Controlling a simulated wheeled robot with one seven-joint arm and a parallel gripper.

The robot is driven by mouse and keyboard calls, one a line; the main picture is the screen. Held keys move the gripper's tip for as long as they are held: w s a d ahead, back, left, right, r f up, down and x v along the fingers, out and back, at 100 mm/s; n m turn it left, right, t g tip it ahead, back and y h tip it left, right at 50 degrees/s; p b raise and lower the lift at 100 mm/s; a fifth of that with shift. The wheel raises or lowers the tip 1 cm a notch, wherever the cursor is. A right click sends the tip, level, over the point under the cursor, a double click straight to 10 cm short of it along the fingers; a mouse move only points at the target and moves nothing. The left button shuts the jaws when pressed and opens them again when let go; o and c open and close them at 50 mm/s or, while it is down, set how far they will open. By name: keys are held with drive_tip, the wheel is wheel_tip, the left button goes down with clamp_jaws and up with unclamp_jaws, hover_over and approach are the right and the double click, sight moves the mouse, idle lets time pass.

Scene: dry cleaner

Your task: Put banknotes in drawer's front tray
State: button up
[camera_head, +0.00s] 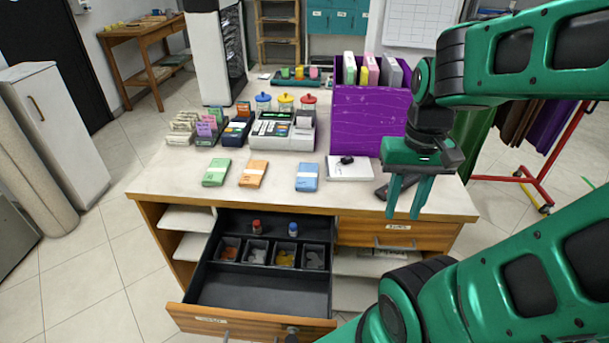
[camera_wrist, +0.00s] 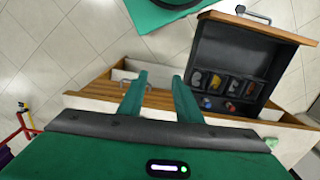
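Three bundles of banknotes lie flat on the counter: a green one (camera_head: 217,172), an orange one (camera_head: 254,174) and a blue one (camera_head: 307,177). The drawer (camera_head: 186,317) below is pulled open. Its wide front tray (camera_head: 250,292) is bare and dark. Behind it is a row of small compartments holding coins, and two small bottles stand at the back. My gripper (camera_head: 404,205) is open and empty, pointing down near the counter's right front edge, right of the blue bundle. In the wrist view my gripper (camera_wrist: 156,95) shows parted fingers, with the open drawer (camera_wrist: 265,28) to their right.
A cash register (camera_head: 282,130), lidded jars and a purple box (camera_head: 368,120) stand behind the banknotes. A white box with a dark item (camera_head: 348,168) and a dark device (camera_head: 390,190) lie near my gripper. A shut drawer (camera_head: 385,233) is below it.

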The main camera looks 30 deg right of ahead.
drive_tip(key=o, duration=0.6)
drive_tip(key=shift+s+r, duration=0.2)
drive_tip(key=shift+s, duration=0.05)
drive_tip(key=o, duration=0.5)
drive_tip(key=shift+w+d+r, duration=0.1)
drive_tip(key=shift+w+r, duration=0.1)
drive_tip(key=shift+r, duration=0.1)
drive_tip(key=shift+c, duration=0.2)
drive_tip(key=t+h, duration=0.1)
drive_tip(key=t, duration=0.1)
hover_over(307, 174)
drive_tip(key=s, duration=0.2)
drive_tip(key=f, duration=1)
drive_tip(key=shift+w+a, duration=0.25)
drive_tip(key=shift+a, duration=0.05)
drive_tip(key=shift+w+d+f, duration=0.1)
drive_tip(key=shift+w+f, duration=0.05)
drive_tip(key=shift+f, duration=0.9)
drive_tip(key=shift+w+d+f, duration=0.1)
drive_tip(key=shift+w+f, duration=0.1)
drive_tip(key=shift+f, duration=0.8)
drive_tip(key=shift+w+d+f, duration=0.1)
drive_tip(key=shift+w+f, duration=0.05)
drive_tip(key=shift+f, duration=0.9)
